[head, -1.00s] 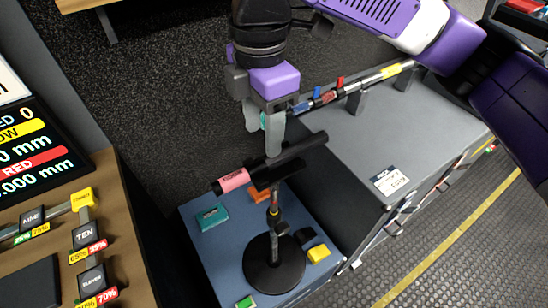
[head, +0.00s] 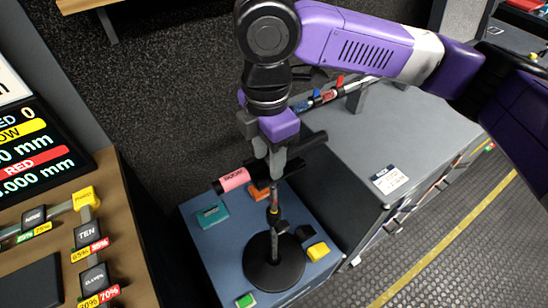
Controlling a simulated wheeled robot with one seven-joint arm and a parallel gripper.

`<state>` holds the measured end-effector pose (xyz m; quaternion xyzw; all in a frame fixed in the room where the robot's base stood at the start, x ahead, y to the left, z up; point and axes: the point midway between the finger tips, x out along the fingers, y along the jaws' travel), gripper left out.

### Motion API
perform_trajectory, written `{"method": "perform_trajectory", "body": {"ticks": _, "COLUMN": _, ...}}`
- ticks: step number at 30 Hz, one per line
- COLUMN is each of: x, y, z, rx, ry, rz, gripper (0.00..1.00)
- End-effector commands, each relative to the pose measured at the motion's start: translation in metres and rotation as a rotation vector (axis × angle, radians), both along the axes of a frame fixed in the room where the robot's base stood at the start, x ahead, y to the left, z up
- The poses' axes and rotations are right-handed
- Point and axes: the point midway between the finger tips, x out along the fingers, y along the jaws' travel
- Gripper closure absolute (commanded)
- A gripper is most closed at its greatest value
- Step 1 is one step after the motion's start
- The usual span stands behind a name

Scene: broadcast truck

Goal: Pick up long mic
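The long mic is a black tube with a pink label band (head: 233,180). It lies level across the top of a black stand with a round base (head: 274,262), on a blue-grey surface. My gripper (head: 275,172) points down at the middle of the mic, with its grey fingers at the tube's height. The near finger overlaps the mic in the picture. Whether the fingers touch the tube, and how wide they are apart, is hidden by the angle.
Small teal (head: 212,214), yellow (head: 318,251) and green (head: 245,300) blocks lie around the stand. A grey case (head: 400,140) on the right carries a rod with coloured clips (head: 328,95). A brown desk with sliders (head: 125,225) stands at the left.

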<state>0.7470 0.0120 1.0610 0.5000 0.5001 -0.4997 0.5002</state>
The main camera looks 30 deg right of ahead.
Motion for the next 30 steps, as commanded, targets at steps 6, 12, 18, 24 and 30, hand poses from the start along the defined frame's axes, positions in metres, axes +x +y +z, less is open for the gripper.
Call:
{"method": "perform_trajectory", "body": {"ticks": 6, "x": 0.0, "y": 0.0, "z": 0.0, "rx": 0.0, "ry": 0.0, "rz": 0.0, "gripper": 1.0}}
{"method": "perform_trajectory", "body": {"ticks": 12, "x": 0.0, "y": 0.0, "z": 0.001, "rx": 0.0, "ry": 0.0, "rz": 0.0, "gripper": 1.0}}
{"method": "perform_trajectory", "body": {"ticks": 18, "x": 0.0, "y": 0.0, "z": 0.002, "rx": 0.0, "ry": 0.0, "rz": -0.001, "gripper": 1.0}}
{"method": "perform_trajectory", "body": {"ticks": 24, "x": 0.001, "y": 0.0, "z": 0.016, "rx": 0.0, "ry": -0.001, "rz": -0.001, "gripper": 1.0}}
{"method": "perform_trajectory", "body": {"ticks": 30, "x": 0.001, "y": 0.0, "z": 0.053, "rx": 0.0, "ry": -0.003, "rz": 0.0, "gripper": 1.0}}
